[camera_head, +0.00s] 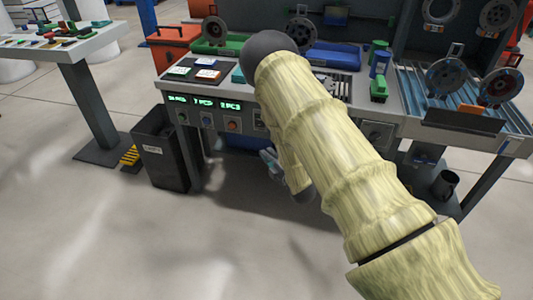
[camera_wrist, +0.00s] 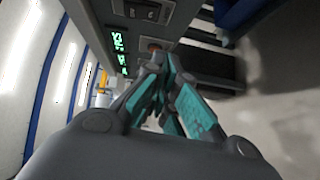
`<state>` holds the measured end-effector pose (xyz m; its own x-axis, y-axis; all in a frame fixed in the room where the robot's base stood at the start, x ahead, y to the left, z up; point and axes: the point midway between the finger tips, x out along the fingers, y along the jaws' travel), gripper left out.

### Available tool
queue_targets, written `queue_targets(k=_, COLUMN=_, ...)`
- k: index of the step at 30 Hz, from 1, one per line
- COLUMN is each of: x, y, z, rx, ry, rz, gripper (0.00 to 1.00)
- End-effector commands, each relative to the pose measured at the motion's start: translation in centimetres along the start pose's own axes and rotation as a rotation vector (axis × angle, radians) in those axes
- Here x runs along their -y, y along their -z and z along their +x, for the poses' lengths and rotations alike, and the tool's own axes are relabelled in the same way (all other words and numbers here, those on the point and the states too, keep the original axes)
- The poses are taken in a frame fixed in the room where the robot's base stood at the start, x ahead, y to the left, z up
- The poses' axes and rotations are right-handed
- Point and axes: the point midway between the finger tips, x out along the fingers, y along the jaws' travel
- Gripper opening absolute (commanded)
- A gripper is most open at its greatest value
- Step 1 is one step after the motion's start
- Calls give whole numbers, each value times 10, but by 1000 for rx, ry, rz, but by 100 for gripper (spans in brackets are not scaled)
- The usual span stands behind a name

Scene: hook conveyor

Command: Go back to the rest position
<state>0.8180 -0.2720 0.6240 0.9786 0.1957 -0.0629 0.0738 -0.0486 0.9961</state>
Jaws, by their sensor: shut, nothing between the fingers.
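My gripper (camera_wrist: 163,95) fills the lower middle of the wrist view, with dark links and teal finger pads. Its fingers are shut and hold nothing. In the head view my gripper (camera_head: 272,163) shows small and partly hidden behind my arm, low in front of the workbench. The workbench (camera_head: 345,118) carries a front panel with green displays (camera_head: 203,103) and buttons. The displays also show in the wrist view (camera_wrist: 119,50), close beyond the fingers.
A dark bin (camera_head: 160,155) stands left of the bench. A side table (camera_head: 62,45) with small parts is at upper left. A conveyor (camera_head: 440,105) holding round metal parts (camera_head: 500,86) is at right. The floor (camera_head: 130,245) in front is clear.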

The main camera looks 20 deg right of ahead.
Motion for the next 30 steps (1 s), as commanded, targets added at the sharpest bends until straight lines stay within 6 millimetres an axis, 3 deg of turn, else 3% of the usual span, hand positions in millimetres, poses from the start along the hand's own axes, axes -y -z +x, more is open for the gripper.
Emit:
queue_targets(k=10, x=2, y=0, z=-3, rx=6, ry=11, rz=12, gripper=0)
queue_targets(k=14, x=18, y=-1, z=-26, rx=55, ry=102, rz=121, gripper=0)
queue_targets(k=17, x=44, y=1, z=-64, rx=141, ry=234, rz=289, gripper=0)
queue_targets(k=24, x=102, y=26, z=-188, rx=440, ry=556, rz=728, gripper=0)
queue_targets(k=30, x=121, y=60, z=-297, rx=730, ry=759, rz=1019, gripper=0)
